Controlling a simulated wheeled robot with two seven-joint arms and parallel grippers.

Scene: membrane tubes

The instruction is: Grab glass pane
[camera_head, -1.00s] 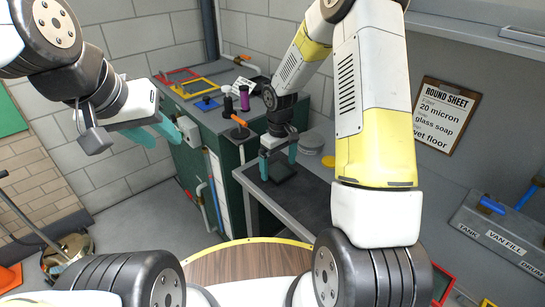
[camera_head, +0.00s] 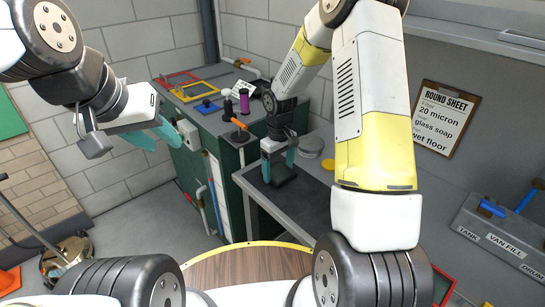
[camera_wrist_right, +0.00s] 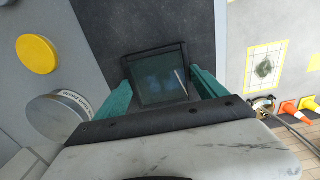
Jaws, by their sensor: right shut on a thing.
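The glass pane (camera_wrist_right: 160,78) is a small square of dark, see-through glass in a black frame. In the right wrist view it lies between the two teal fingers of my right gripper (camera_wrist_right: 160,88), which is shut on it. In the head view the pane (camera_head: 284,176) is a dark square below that gripper, over the dark mat (camera_head: 300,200) on the grey bench. I cannot tell whether it touches the mat. My left gripper (camera_head: 158,136) hangs empty in the air at the left, teal fingers apart.
A round tin (camera_wrist_right: 60,115) and a yellow disc (camera_wrist_right: 36,54) stand on the bench beside the mat. A green cabinet (camera_head: 228,155) with coloured frames and spools on top adjoins the bench. A bucket (camera_head: 65,255) is on the floor at left.

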